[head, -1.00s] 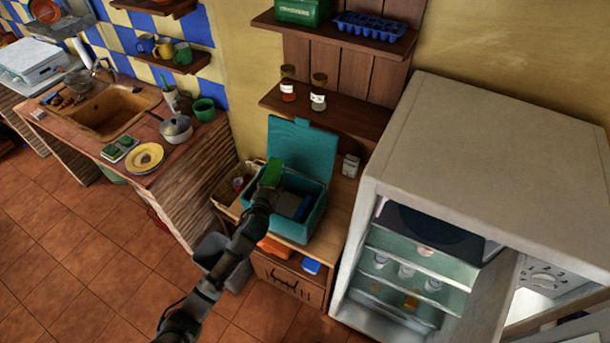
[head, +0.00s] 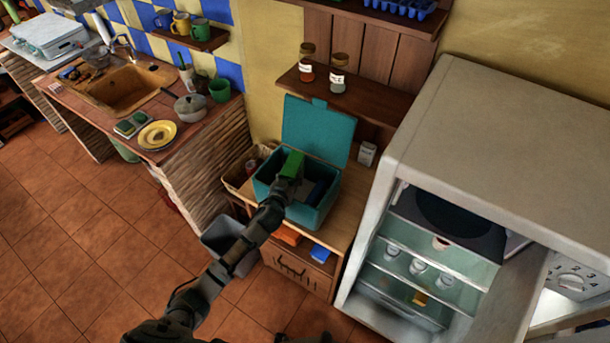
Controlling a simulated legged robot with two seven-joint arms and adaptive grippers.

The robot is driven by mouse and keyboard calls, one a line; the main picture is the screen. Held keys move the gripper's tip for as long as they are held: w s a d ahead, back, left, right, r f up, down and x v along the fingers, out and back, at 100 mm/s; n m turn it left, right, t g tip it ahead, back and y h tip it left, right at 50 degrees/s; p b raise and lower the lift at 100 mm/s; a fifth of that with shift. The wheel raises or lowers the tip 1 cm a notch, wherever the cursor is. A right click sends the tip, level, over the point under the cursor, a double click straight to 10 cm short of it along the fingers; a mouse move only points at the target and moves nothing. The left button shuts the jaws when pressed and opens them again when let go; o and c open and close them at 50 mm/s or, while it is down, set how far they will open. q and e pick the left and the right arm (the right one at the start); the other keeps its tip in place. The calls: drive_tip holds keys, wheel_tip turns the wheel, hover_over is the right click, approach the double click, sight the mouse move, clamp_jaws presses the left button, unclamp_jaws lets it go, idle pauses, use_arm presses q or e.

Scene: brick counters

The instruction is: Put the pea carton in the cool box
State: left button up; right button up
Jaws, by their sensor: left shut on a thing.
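The cool box (head: 318,213) is a teal box with its lid (head: 318,131) raised, standing on a wooden cabinet. My left gripper (head: 287,180) is over the open box and shut on a green carton (head: 292,165), which I take for the pea carton. The carton is at the box's opening, tilted; I cannot tell how far inside it is. A dark blue block (head: 318,191) lies inside the box at the right. The gripper's fingers are small and partly hidden. My right gripper is not clearly seen.
A wicker basket (head: 238,182) stands left of the box and a small white carton (head: 366,153) right of it. A shelf with two jars (head: 338,75) hangs above. An open fridge (head: 500,150) stands on the right. A grey bin (head: 226,243) is on the floor.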

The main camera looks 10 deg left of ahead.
use_arm(q)
drive_tip(key=o, duration=1.4)
drive_tip(key=shift+r, duration=0.1)
drive_tip(key=shift+o, duration=0.5)
drive_tip(key=shift+a, duration=0.4)
drive_tip(key=shift+s+a, duration=0.1)
drive_tip(key=shift+s, duration=0.2)
drive_tip(key=d+v, duration=0.1)
drive_tip(key=v, duration=1)
drive_tip(key=shift+s+a, duration=0.2)
drive_tip(key=shift+a, duration=0.25)
use_arm(e)
drive_tip(key=shift+s, duration=0.3)
drive_tip(key=shift+s, duration=0.1)
